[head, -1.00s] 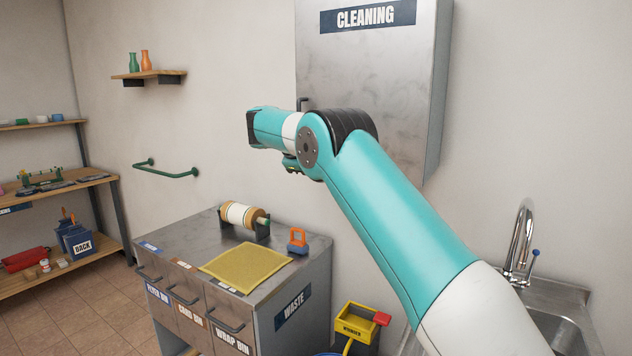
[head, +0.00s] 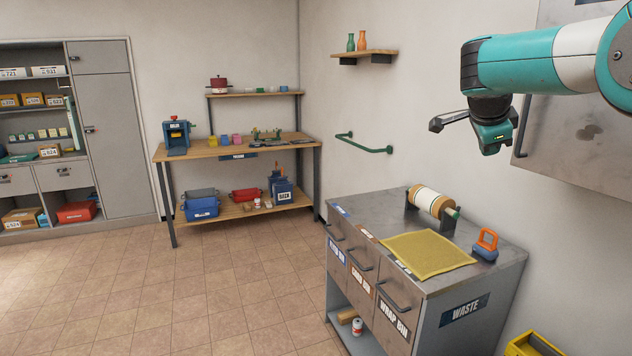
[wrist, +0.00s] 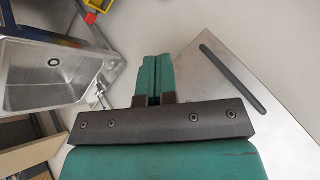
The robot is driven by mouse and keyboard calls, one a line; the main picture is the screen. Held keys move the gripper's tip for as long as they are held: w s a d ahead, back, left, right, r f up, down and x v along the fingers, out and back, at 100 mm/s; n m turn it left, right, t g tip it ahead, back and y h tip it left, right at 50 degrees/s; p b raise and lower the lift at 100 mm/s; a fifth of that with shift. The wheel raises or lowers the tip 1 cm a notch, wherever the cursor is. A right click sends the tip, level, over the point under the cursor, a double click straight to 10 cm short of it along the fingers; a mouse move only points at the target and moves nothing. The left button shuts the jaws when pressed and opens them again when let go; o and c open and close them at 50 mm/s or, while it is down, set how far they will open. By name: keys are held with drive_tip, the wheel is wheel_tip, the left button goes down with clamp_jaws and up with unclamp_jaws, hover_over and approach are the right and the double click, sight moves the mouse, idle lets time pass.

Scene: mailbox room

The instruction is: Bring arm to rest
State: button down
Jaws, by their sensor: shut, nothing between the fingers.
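My arm (head: 530,62) is raised and reaches in from the upper right in the head view, in front of the wall and the steel cabinet (head: 575,135). Its wrist end hangs high, above and apart from the waste counter. In the wrist view my gripper (wrist: 153,68) shows its two teal fingers pressed together, with nothing between them. Nothing visible touches the fingers.
Below stands the waste counter (head: 352,210) with a yellow mat (head: 428,254), a wrap roll (head: 432,203) and an orange-and-blue item (head: 485,245). A workbench (head: 205,151) and shelving (head: 105,130) stand further back. A sink (wrist: 45,75) shows in the wrist view. The tiled floor (head: 190,300) is clear.

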drive_tip(key=s+a+f+n+g+y, duration=0.1)
drive_tip(key=s+a+f+n+y, duration=0.2)
drive_tip(key=s+a+n, duration=0.55)
drive_tip(key=s+a+f+n+g+y, duration=0.1)
drive_tip(key=s+a+f+n+y, duration=0.2)
drive_tip(key=s+a+n, duration=0.6)
drive_tip(key=s+a+f+n+g+y, duration=0.1)
drive_tip(key=s+n, duration=0.3)
drive_tip(key=s, duration=0.7)
drive_tip(key=s+a+f+n+g+y, duration=0.2)
drive_tip(key=s+a+f+n, duration=0.2)
drive_tip(key=s, duration=0.8)
drive_tip(key=shift+s+a+f+n+g+y, duration=0.2)
drive_tip(key=shift+a+n+g+y, duration=0.15)
drive_tip(key=shift+n, duration=0.4)
